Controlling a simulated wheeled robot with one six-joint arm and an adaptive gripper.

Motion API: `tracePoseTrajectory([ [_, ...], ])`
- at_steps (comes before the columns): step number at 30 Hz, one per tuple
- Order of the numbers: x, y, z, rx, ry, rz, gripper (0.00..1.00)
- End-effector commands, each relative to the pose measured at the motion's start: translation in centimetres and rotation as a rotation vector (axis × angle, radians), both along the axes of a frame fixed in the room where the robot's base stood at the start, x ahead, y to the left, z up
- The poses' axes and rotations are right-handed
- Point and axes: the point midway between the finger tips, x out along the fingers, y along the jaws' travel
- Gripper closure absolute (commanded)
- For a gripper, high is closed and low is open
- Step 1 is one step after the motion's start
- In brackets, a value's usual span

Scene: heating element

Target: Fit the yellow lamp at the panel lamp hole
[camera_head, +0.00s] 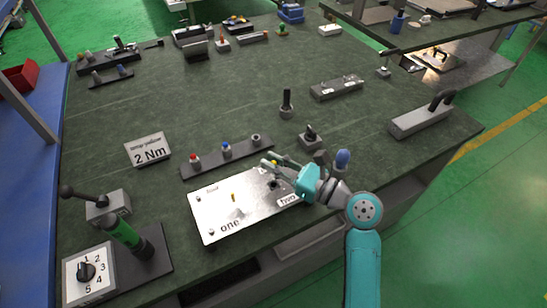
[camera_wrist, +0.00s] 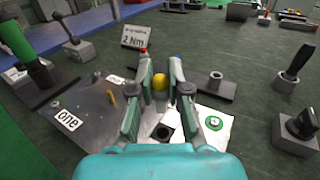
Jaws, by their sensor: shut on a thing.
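The yellow lamp (camera_wrist: 160,82) is between the fingers of my gripper (camera_wrist: 160,72) in the wrist view, with its rounded yellow top showing. In the head view my gripper (camera_head: 269,164) is shut on it above the far right part of the silver panel (camera_head: 215,211). The lamp is small and partly covered by the fingers there. The panel also shows in the wrist view (camera_wrist: 84,122), with a dark square opening (camera_wrist: 166,131) near the gripper's base. I cannot tell which opening is the lamp hole. A yellow peg (camera_head: 233,198) stands on the panel.
A dark rack (camera_head: 205,164) with red and blue lamps lies just behind the panel. A "2 Nm" sign (camera_head: 148,149) stands at left. A black-handled piece (camera_head: 310,138) is close to the gripper's right. The green table's middle is mostly clear.

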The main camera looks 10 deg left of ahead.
Motion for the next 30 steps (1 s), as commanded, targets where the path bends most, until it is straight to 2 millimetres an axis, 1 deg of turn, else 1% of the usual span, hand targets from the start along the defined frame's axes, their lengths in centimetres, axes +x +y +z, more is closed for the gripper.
tracePoseTrajectory([
  [1, 0.0, 0.0, -0.6, 0.001, 0.004, 0.000, 0.99],
  [6, 0.0, 0.0, -2.0, 0.000, 0.004, 0.000, 0.99],
  [13, 0.0, 0.0, -3.3, 0.000, 0.001, 0.000, 0.99],
  [18, 0.0, 0.0, -3.8, 0.001, 0.002, -0.001, 0.99],
  [30, 0.0, 0.0, -3.8, 0.000, 0.001, 0.000, 0.99],
])
